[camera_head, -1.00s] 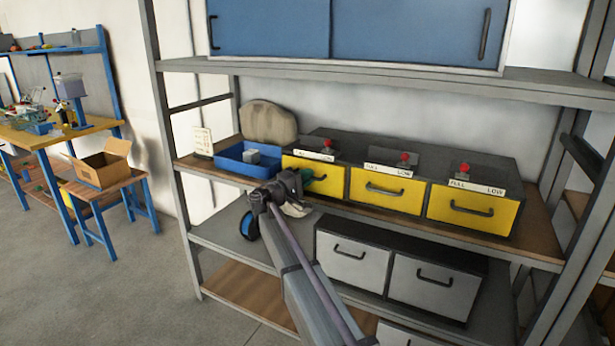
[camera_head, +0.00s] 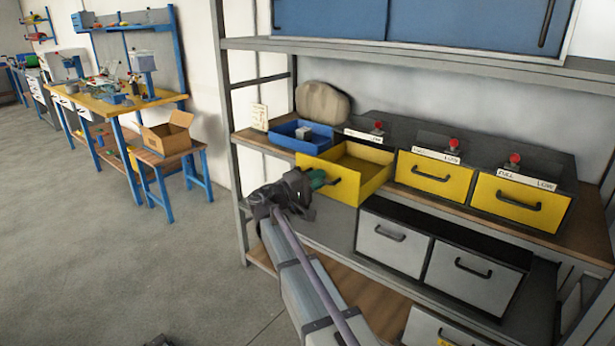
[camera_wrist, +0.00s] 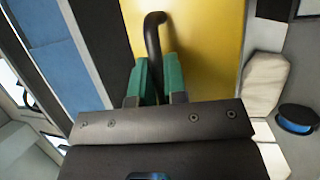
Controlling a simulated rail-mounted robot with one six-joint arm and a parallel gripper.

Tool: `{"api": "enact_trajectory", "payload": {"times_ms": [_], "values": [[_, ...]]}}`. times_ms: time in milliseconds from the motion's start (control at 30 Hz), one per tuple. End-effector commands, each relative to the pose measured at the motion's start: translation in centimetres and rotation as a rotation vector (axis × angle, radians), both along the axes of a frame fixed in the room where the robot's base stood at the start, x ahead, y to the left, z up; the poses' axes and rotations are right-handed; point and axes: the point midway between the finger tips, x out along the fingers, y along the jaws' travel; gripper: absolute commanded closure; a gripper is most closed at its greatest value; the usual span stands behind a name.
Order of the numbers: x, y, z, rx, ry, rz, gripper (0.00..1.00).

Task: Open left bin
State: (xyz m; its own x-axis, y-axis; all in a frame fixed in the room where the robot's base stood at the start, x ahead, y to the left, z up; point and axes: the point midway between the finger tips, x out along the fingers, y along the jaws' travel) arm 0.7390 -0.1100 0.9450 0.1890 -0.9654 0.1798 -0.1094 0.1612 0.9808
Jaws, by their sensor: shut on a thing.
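The left yellow bin (camera_head: 348,190) is pulled out of the black cabinet on the shelf, and its inside shows from above. The part of the inside that I can see looks empty. My gripper (camera_head: 315,181) is at the bin's front, shut on its dark handle. In the wrist view the green fingers (camera_wrist: 154,82) sit on both sides of the black handle (camera_wrist: 153,35), with the yellow bin front (camera_wrist: 200,45) behind. In the head view the gripper hides most of the handle.
The middle yellow bin (camera_head: 432,177) and right yellow bin (camera_head: 518,203) are closed. A blue tray (camera_head: 288,139) holding a grey block stands left of the open bin. Grey drawers (camera_head: 394,245) are on the shelf below. Open floor (camera_head: 130,260) lies to the left.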

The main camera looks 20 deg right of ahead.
Motion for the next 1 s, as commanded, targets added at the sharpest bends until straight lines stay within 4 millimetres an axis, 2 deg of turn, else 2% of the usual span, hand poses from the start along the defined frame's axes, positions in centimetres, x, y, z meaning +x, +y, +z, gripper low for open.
{"api": "enact_trajectory", "payload": {"times_ms": [300, 333, 600, 867, 1000], "values": [[0.0, 0.0, 0.0, 0.000, 0.000, -0.001, 1.00], [0.0, 0.0, 0.0, 0.000, 0.000, -0.001, 0.86], [0.0, 0.0, 0.0, 0.000, 0.000, -0.001, 0.63], [-0.1, 0.3, -0.1, 0.000, 0.000, 0.000, 0.63], [-0.5, 2.6, -0.7, 0.000, 0.000, 0.002, 0.63]]}}
